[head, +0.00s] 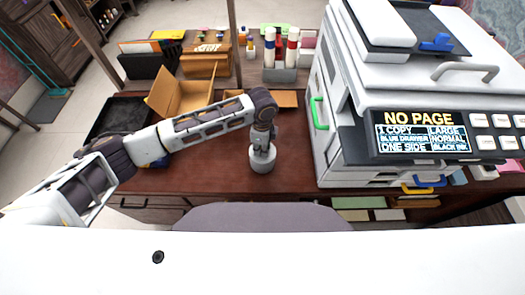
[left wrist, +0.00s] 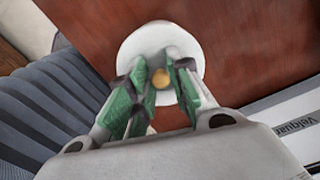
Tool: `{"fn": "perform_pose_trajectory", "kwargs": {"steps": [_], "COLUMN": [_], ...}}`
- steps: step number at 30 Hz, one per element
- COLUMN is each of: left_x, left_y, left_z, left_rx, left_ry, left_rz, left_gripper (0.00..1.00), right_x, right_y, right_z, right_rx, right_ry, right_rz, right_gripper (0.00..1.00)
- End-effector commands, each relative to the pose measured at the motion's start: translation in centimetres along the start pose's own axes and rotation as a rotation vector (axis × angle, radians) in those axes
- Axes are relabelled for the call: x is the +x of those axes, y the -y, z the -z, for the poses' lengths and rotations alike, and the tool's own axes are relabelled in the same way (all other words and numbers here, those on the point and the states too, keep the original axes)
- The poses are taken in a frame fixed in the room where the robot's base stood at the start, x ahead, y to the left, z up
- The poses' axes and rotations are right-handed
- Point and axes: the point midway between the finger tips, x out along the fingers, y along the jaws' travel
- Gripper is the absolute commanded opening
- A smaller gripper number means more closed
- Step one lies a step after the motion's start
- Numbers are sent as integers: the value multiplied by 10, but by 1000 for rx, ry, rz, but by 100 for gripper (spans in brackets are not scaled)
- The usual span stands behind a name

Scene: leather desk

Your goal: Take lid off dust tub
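The dust tub (head: 262,164) stands upright on the dark red desk, a small pale grey-white round shape below my left gripper. In the left wrist view its round white lid (left wrist: 137,50) shows from above, with a small brass-coloured knob (left wrist: 161,79) in the middle. My left gripper (head: 262,146) points down over the tub. In the left wrist view its green-padded fingers (left wrist: 161,72) stand open on either side of the knob, with a small gap between pads and knob. The lid is on the tub, as far as I can see. My right gripper is not in view.
A large white printer (head: 345,130) stands close on the right. An open cardboard box (head: 180,98) and a black tray (head: 115,115) lie behind my left arm. Bottles (head: 280,48) stand at the back. A grey chair back (head: 258,216) is at the front edge.

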Motion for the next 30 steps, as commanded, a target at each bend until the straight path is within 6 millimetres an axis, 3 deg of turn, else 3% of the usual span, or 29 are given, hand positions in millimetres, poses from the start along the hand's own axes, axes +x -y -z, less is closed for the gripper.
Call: {"fn": "perform_pose_trajectory", "kwargs": {"steps": [4,17,23,30], "left_x": [0,-5,-24,-59], "left_y": [0,0,1,1], "left_z": [0,0,0,0], "left_rx": [0,0,1,0], "left_ry": [0,0,0,-1], "left_rz": [0,1,3,4], "left_gripper": [0,0,0,0], "right_x": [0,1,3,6], "right_y": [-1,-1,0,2], "right_z": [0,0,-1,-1], "right_rx": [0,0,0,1], "right_ry": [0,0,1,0], "right_rz": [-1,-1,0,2], "right_gripper": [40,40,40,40]}}
